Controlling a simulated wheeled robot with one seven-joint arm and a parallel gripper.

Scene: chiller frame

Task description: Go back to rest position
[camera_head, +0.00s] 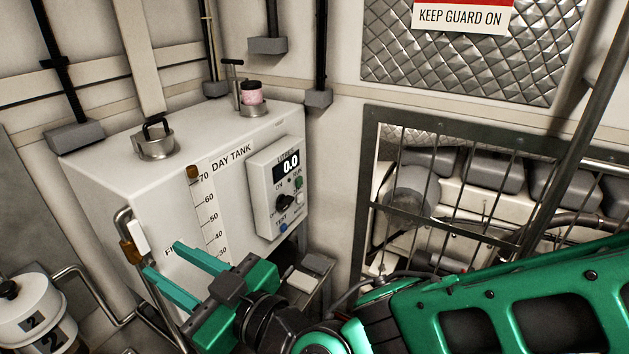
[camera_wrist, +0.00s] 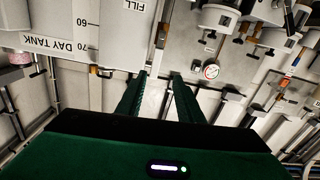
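My gripper (camera_head: 168,268) is green, with two long straight fingers. In the head view it is in front of the lower left of the white day tank (camera_head: 110,185), its fingers pointing left and apart. In the wrist view my gripper (camera_wrist: 160,80) also shows a gap between the fingertips, with nothing held between them. Whether the fingers touch anything cannot be told. My green arm reaches in from the lower right of the head view and hides part of the area below the tank.
The tank carries a control box (camera_head: 278,188) reading 0.0. A barred guard (camera_head: 450,200) covers machinery at right. A white canister marked 2 (camera_head: 30,312) and pipe rails stand at lower left. In the wrist view, valves and handles (camera_wrist: 262,40) line the wall at right.

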